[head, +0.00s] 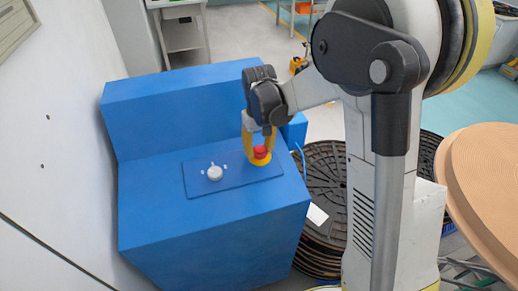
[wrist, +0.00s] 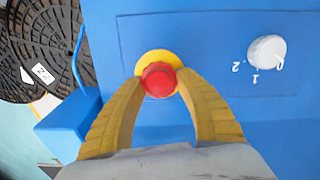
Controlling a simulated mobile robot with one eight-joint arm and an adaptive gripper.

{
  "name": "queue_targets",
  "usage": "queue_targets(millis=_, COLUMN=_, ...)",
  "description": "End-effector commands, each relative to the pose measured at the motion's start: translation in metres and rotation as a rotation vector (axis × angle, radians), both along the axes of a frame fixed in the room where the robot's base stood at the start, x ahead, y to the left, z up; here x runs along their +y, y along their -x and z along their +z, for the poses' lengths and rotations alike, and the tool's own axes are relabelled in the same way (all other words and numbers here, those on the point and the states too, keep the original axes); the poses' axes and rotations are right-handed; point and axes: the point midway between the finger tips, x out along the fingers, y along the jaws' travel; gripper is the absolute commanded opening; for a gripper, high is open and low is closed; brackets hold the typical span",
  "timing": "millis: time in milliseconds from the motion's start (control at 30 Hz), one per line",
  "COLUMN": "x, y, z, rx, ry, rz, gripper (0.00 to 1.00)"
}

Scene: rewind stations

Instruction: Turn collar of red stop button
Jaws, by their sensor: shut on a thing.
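The red stop button (head: 260,152) sits on the right part of a dark blue panel (head: 200,190) on the blue console. In the wrist view the red button (wrist: 159,80) shows with its yellow collar (wrist: 158,57) around and behind it. My gripper (head: 259,150) comes down from above. In the wrist view the yellow fingers of my gripper (wrist: 159,84) close on both sides of the button and its collar. The exact contact of the fingertips is partly hidden behind the button.
A white knob (head: 215,173) with marks 0, 1, 2 stands left of the button on the same panel. The raised back of the blue console (head: 170,110) rises behind. Dark round reels (head: 325,190) stand right of the console. A white wall (head: 50,140) bounds the left.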

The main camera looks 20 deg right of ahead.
Motion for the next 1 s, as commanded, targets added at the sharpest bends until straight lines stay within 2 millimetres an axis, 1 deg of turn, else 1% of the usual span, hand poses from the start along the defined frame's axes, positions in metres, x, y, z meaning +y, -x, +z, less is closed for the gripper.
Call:
queue_targets(millis=267, x=0.0, y=0.001, z=-0.001, rx=0.002, ry=0.0, rz=0.0, gripper=0.11)
queue_targets(millis=300, x=0.0, y=0.001, z=-0.001, rx=0.001, ry=0.0, rz=0.001, gripper=0.53)
queue_targets(millis=333, x=0.0, y=0.001, z=-0.001, rx=0.001, ry=0.0, rz=0.001, gripper=0.62)
queue_targets(millis=367, x=0.0, y=0.001, z=-0.001, rx=0.001, ry=0.0, rz=0.001, gripper=0.64)
queue_targets(millis=633, x=0.0, y=0.0, z=0.0, rx=0.001, ry=0.0, rz=0.001, gripper=0.64)
queue_targets(millis=733, x=0.0, y=0.0, z=0.005, rx=0.0, ry=0.0, rz=0.001, gripper=0.64)
queue_targets(millis=867, x=0.0, y=0.002, z=0.026, rx=0.0, ry=0.0, rz=0.001, gripper=0.64)
queue_targets(millis=1000, x=0.001, y=0.003, z=0.058, rx=0.001, ry=0.0, rz=0.001, gripper=0.64)
